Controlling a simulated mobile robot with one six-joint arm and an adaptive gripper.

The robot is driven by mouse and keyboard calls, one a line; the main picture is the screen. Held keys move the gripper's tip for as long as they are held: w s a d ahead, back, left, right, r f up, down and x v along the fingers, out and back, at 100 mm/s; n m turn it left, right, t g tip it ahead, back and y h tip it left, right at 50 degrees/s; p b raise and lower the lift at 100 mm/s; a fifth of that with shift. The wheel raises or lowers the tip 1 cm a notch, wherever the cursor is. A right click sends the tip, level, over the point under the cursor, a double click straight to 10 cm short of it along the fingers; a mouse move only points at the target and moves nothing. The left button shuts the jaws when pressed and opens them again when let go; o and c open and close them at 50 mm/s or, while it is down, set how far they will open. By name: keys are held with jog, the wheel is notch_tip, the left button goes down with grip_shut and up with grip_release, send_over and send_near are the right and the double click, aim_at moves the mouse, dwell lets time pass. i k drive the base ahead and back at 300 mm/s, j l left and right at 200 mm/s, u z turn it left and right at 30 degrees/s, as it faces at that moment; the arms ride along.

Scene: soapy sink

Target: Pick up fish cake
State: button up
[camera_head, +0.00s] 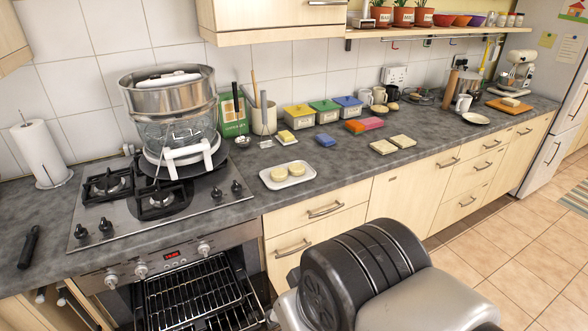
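Two round, pale yellow cakes that look like fish cakes lie side by side on a small white tray (268,183) on the dark worktop, just right of the hob. The left fish cake (280,175) and the right fish cake (297,169) are both fully visible, and nothing touches them from above. My gripper is not in view. Only a thick black and grey part of my arm shows at the bottom, in front of the drawers.
Worktop right of the tray is clear.

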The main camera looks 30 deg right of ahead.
aim_at(295, 169)
jog(key=i+l, duration=1.5)
